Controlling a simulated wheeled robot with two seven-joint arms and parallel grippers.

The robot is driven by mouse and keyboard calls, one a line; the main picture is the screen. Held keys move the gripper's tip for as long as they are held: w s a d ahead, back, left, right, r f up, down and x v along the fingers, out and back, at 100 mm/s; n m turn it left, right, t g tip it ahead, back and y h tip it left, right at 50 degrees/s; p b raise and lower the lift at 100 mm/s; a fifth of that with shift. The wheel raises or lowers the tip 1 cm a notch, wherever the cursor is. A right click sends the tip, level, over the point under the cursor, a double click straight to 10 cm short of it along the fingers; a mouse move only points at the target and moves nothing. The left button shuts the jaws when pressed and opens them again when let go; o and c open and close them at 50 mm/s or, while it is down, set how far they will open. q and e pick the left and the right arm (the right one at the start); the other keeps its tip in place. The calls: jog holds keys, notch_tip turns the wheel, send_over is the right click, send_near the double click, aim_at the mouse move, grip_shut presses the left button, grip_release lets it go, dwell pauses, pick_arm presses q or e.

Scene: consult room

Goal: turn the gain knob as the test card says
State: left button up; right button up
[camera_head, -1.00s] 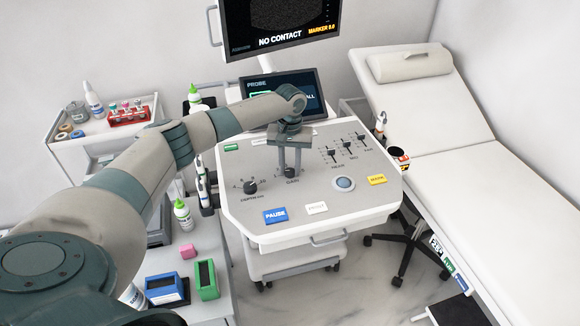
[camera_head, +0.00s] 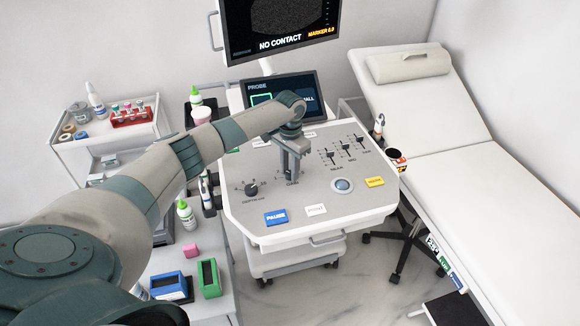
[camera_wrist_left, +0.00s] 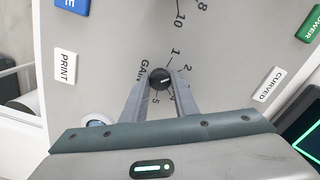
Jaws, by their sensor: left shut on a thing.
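The gain knob (camera_wrist_left: 160,79) is a small black round knob with a pale pointer line, on the grey console panel (camera_head: 320,200). In the left wrist view it stands between the fingertips of my left gripper (camera_wrist_left: 159,82), which is shut on it. The pointer line lies toward the right in that view. Printed numbers ring the knob, and a finger partly covers the scale. In the head view my left gripper (camera_head: 291,180) reaches down onto the panel and hides most of the knob. No readable test card shows. My right gripper is not in view.
The depth knob (camera_head: 251,189) is left of the gripper. Sliders (camera_head: 347,152), a trackball (camera_head: 342,185) and a blue pause button (camera_head: 276,217) share the panel. The monitor (camera_head: 280,25) reads "NO CONTACT". A couch (camera_head: 450,120) stands right; a side cart (camera_head: 215,305) is front left.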

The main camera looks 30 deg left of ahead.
pick_arm(q)
jog(key=m, duration=0.3)
jog(key=shift+r+m+p, duration=0.1)
jog(key=shift+m+p, duration=0.2)
jog(key=shift+m, duration=0.1)
jog(key=m, duration=0.4)
dwell(0.3)
jog(key=o, duration=1.1)
jog(key=shift+c, duration=0.2)
notch_tip(320, 180, up, 17)
jog(key=b, duration=0.4)
jog(key=shift+r+b, duration=0.2)
jog(key=shift+b, duration=0.15)
jog(key=shift+f, duration=0.1)
